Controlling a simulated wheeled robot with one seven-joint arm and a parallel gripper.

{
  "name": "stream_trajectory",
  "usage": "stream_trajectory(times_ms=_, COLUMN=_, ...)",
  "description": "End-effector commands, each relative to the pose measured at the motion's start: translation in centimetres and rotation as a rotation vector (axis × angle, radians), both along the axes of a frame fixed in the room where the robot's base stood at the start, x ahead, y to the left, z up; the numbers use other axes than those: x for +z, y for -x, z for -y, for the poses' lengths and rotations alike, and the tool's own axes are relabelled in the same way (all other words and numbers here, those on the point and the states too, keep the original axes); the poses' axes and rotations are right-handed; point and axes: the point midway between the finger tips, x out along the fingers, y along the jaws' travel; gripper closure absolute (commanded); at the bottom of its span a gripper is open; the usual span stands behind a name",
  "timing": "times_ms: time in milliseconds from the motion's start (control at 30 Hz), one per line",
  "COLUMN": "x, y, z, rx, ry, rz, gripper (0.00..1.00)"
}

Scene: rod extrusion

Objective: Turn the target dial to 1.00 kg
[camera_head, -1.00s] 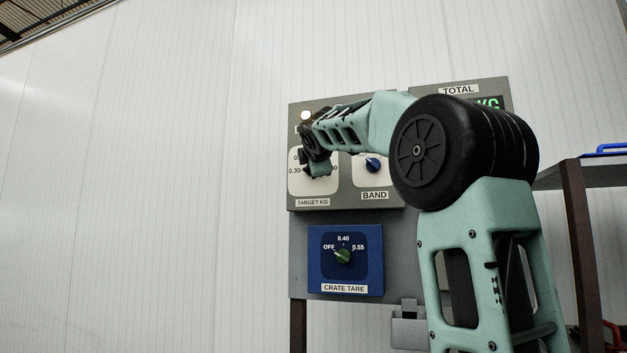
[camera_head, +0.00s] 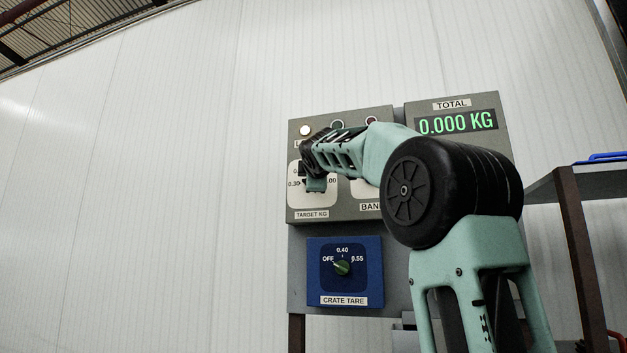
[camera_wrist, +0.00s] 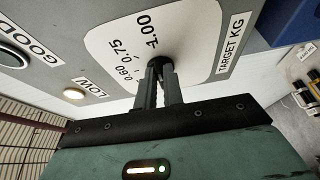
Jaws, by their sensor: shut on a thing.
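The white target dial plate (camera_head: 325,198), labelled TARGET KG, is at the left of the upper grey panel. In the wrist view the plate (camera_wrist: 106,45) shows 0.60, 0.75 and 1.00 around a dark knob (camera_wrist: 158,67). My gripper (camera_wrist: 159,73) is shut on that knob, its two fingers one on each side. The fingers hide much of the knob, and I cannot tell where its pointer stands. In the head view my gripper (camera_head: 315,184) is at the target dial and my arm covers most of the plate.
The blue crate tare box (camera_head: 345,294) with its green knob (camera_head: 342,268) is below. The total display (camera_head: 457,122) reads 0.000 KG. My arm partly hides the BAND dial plate (camera_head: 366,194). A dark shelf (camera_head: 556,185) stands at right.

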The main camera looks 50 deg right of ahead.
Motion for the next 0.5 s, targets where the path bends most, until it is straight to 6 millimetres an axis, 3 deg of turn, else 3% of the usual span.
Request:
stream_trajectory(times_ms=33, x=-0.15, y=0.01, z=0.06, rx=-0.002, ry=-0.004, rz=-0.001, gripper=1.0)
stream_trajectory(times_ms=67, x=-0.15, y=0.01, z=0.06, rx=-0.002, ry=-0.004, rz=-0.001, gripper=0.83)
stream_trajectory(times_ms=100, x=-0.15, y=0.01, z=0.06, rx=-0.002, ry=-0.003, rz=-0.001, gripper=0.71)
stream_trajectory(times_ms=133, x=-0.14, y=0.01, z=0.05, rx=-0.001, ry=-0.003, rz=-0.001, gripper=0.69)
stream_trajectory(times_ms=500, x=-0.15, y=0.44, z=-0.46, rx=0.001, ry=-0.001, rz=0.001, gripper=0.69)
